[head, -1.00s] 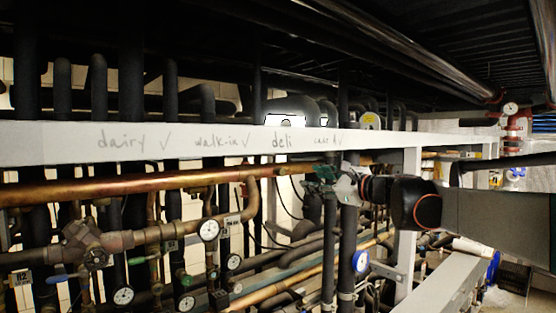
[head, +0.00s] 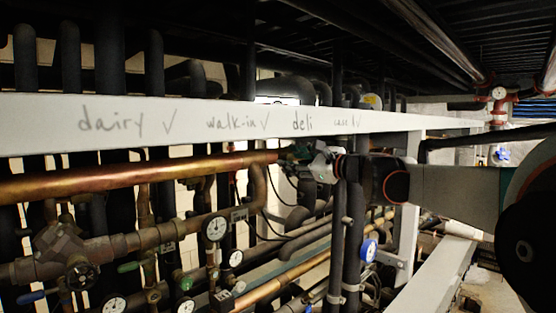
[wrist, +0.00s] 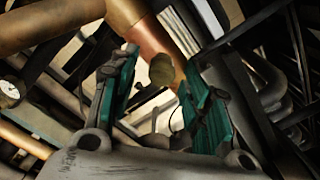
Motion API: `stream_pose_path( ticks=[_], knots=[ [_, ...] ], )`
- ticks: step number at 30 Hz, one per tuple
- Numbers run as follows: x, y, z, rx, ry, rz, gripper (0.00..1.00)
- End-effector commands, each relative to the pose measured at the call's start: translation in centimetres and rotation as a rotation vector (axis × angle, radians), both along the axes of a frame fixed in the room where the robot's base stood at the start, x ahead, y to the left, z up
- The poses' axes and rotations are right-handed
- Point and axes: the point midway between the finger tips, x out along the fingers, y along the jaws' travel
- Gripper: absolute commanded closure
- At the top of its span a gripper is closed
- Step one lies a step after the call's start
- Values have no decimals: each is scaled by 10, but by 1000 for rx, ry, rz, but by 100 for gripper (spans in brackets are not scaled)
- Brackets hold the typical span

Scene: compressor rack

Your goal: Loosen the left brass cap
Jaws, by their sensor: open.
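A large copper pipe (head: 150,172) runs level below the white beam, and its right end is just left of my gripper (head: 300,153). In the wrist view, my gripper (wrist: 158,78) is open, with its teal fingers apart on either side of the pipe's end (wrist: 152,38). A small dull brass cap (wrist: 187,71) shows at that end, near the tip of the right finger. I cannot tell whether the finger touches it. In the head view the cap is not clear, as the gripper and pipe end are close together.
The white beam (head: 200,118) with handwritten labels runs just above the gripper. Dark vertical pipes (head: 338,240) stand below and behind it. A gauge (head: 216,228), valves and lower pipes crowd the left.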

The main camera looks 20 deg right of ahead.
Motion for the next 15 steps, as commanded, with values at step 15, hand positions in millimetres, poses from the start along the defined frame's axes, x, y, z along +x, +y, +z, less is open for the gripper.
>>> stream_pose_path(
  ticks=[15],
  knots=[
    [0,-1,0,0,0,-1,95]
  ],
)
